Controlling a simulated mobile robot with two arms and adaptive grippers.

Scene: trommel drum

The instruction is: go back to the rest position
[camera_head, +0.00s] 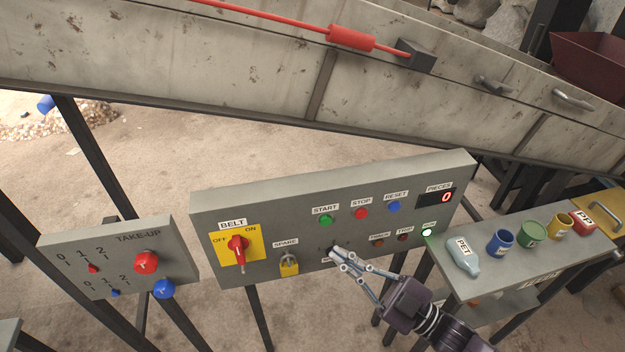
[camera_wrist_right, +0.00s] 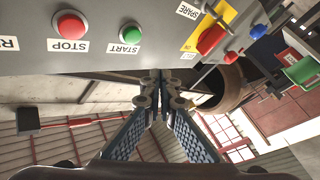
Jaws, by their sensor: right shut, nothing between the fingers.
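My right gripper (camera_head: 338,254) is shut and empty in front of the lower middle of the grey control panel (camera_head: 290,205). It covers part of a control and its label there; I cannot tell whether it touches the panel. In the right wrist view its closed fingers (camera_wrist_right: 163,88) point at the panel's edge, with nothing between them. The panel carries a red belt switch (camera_head: 238,246) on a yellow plate, a green start button (camera_head: 326,220), a red stop button (camera_head: 361,213) and a blue reset button (camera_head: 394,207). My left gripper is not in view.
A take-up panel (camera_head: 120,257) with red and blue knobs stands at left. At right, a shelf (camera_head: 465,288) holds a PET bottle (camera_head: 463,257), a blue mug (camera_head: 500,242), a green can (camera_head: 532,234) and other items. A conveyor side wall (camera_head: 250,60) with a red pull cord spans the top.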

